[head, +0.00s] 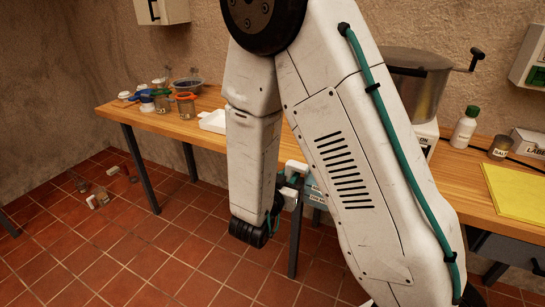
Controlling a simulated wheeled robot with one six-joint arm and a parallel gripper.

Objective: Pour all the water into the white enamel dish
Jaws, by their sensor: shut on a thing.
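A white dish (213,121) lies on the wooden table left of my arm, and my arm hides its right part. I cannot see whether anything is in it. My gripper (290,190) shows only in part, below the table edge, between my forearm and the large arm link. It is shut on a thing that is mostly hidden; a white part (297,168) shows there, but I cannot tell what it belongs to. No water can be made out in this view.
Several jars and lids, one jar with an orange lid (186,104), and a dark bowl (188,85) crowd the table's left end. Several small things (101,194) lie on the tiled floor.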

